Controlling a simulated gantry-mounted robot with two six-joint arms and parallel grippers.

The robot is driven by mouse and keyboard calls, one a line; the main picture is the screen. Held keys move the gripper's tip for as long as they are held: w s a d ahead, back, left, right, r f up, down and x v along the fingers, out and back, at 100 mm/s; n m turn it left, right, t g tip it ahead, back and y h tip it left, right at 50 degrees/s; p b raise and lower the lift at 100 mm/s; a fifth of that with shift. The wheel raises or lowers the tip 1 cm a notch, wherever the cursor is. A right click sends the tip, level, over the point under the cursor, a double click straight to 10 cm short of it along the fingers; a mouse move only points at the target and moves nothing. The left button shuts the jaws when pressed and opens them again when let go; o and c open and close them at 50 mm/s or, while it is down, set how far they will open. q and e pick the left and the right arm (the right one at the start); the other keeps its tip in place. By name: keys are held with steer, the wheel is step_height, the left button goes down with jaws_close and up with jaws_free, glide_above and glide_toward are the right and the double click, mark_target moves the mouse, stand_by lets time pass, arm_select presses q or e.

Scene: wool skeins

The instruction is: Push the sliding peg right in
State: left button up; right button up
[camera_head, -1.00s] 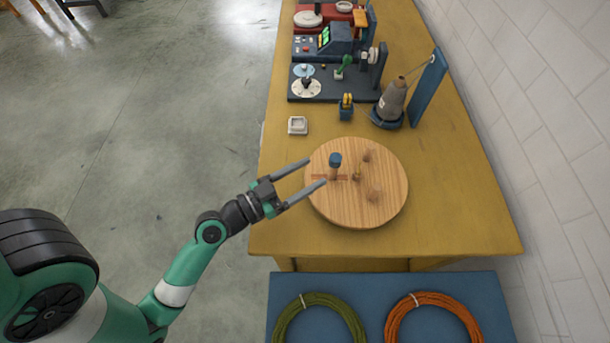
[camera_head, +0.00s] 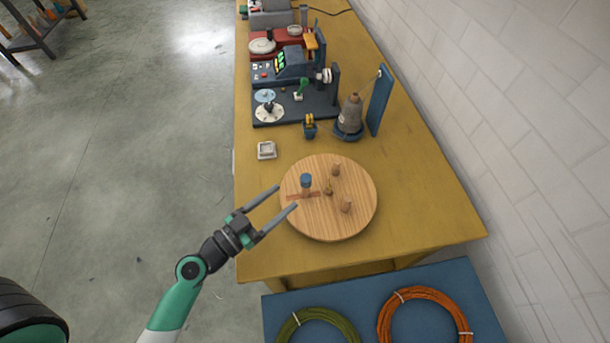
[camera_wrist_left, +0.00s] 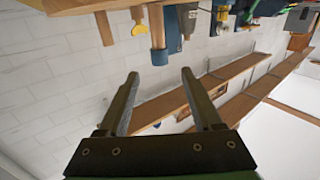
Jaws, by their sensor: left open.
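The sliding peg (camera_head: 306,188) is a wooden peg with a blue cap. It stands upright in a reddish slot on the round wooden board (camera_head: 335,225), left of the board's middle. My left gripper (camera_head: 287,197) is open and empty at the board's left edge, its fingers pointing toward the peg. In the left wrist view, the blue-capped peg (camera_wrist_left: 158,55) appears upside down, beyond and between the two open fingertips (camera_wrist_left: 160,76). Contact cannot be seen. My right gripper is not in view.
A small white dish (camera_head: 266,150), a grey cone of yarn (camera_head: 352,114) and machines (camera_head: 295,105) stand behind. A blue surface with green and orange coils (camera_head: 425,310) lies in front.

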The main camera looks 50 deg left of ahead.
mark_target(301, 183)
arm_select(q)
steer(key=w, duration=0.3)
steer(key=w+p, duration=0.1)
steer(key=w, duration=0.2)
steer(key=w+a+p, duration=0.1)
steer(key=w, duration=0.2)
jaws_close()
stand_by(1.1)
